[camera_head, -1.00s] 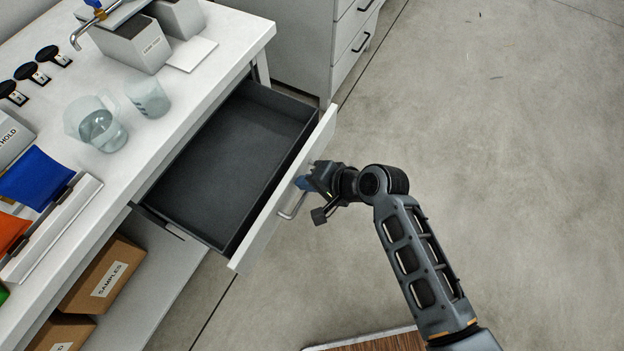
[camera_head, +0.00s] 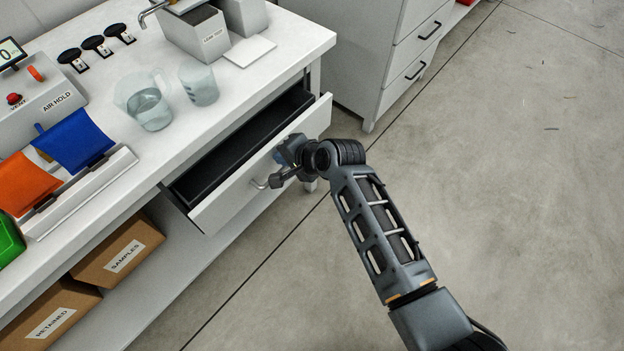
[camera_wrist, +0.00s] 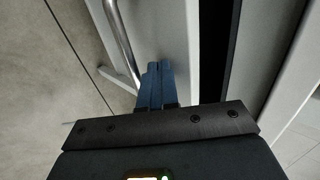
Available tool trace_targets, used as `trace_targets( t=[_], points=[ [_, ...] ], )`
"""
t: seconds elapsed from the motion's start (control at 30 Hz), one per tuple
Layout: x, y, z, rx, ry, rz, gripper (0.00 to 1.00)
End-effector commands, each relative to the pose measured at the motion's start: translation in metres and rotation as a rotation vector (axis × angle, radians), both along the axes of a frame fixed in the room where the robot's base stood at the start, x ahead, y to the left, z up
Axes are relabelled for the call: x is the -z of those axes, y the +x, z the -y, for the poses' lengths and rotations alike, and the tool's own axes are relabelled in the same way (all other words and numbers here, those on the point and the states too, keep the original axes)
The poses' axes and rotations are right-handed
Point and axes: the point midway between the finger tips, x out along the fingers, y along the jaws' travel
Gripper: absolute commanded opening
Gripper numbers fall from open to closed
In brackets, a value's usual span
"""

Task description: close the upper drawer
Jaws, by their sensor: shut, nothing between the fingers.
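The upper drawer (camera_head: 228,193) under the white bench top is partly open, with a narrow strip of its dark, empty-looking inside showing. Its white front carries a metal bar handle (camera_head: 262,184), which also shows in the wrist view (camera_wrist: 121,40). My gripper (camera_head: 281,158) is at the drawer front, beside the handle. In the wrist view my blue fingertips (camera_wrist: 155,70) are together, with nothing between them, and point at the white front (camera_wrist: 168,30). They appear to be against it, though the exact contact is hard to see.
The white bench top (camera_head: 240,95) holds a jug (camera_head: 150,108), a beaker (camera_head: 199,85) and coloured pouches (camera_head: 73,141). Boxes (camera_head: 118,250) sit on the shelf below. Another drawer cabinet (camera_head: 385,60) stands behind. The floor to the right is clear.

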Motion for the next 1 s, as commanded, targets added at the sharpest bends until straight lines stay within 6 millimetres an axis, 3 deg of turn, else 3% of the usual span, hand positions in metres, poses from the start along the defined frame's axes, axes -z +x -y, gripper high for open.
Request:
trace_targets(
  t=[0.2,0.4,1.0],
  points=[
    [0.004,0.031,-0.041,-0.002,0.0,0.003,0.0],
    [0.003,0.046,-0.059,-0.001,0.0,0.0,0.0],
    [-0.003,0.053,-0.067,0.0,0.004,0.008,0.0]
  ],
)
